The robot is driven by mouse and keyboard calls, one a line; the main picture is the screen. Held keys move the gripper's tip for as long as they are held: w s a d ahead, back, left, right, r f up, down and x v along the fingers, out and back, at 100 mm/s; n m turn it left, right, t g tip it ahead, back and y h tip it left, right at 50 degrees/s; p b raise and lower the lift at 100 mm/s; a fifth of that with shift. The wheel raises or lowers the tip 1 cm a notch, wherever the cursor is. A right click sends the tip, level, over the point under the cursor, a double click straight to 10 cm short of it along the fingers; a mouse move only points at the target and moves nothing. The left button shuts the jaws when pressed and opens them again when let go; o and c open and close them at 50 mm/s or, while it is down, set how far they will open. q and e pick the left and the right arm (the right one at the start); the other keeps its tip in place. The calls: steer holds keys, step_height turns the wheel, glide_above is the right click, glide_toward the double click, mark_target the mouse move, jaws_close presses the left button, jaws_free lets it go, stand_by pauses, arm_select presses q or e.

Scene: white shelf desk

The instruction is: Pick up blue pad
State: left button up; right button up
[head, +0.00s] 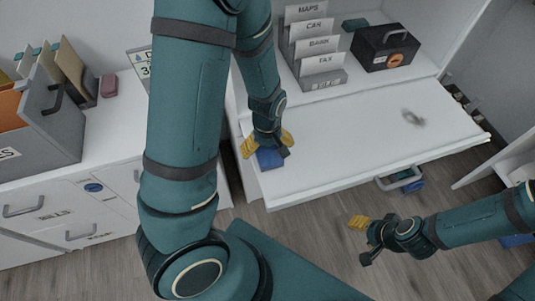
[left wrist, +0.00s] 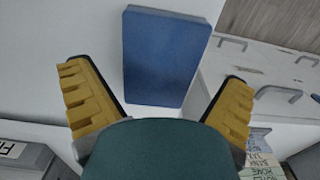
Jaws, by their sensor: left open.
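The blue pad (head: 269,160) lies flat on the left end of the white desk's pulled-out shelf (head: 345,145). My left gripper (head: 267,148) is right over it, pointing down, and covers part of it in the head view. In the left wrist view the blue pad (left wrist: 165,58) shows between and beyond the two yellow fingers of my left gripper (left wrist: 156,78), which are spread open. No contact with the pad can be made out. My right gripper (head: 363,240) is in front of the shelf, over the floor, with its fingers apart and empty.
A letter rack (head: 322,78) and a black box (head: 386,47) stand at the back of the desk. A small grey item (head: 412,118) lies on the shelf at right. A grey file holder (head: 45,125) stands on the left cabinet. The middle of the shelf is clear.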

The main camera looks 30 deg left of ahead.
mark_target(267, 150)
arm_select(q)
steer(key=shift+f, duration=0.8)
steer(key=c, duration=1.1)
steer(key=shift+r, duration=0.1)
step_height(267, 150, up, 10)
steer(key=p, duration=0.4)
steer(key=shift+c, duration=0.2)
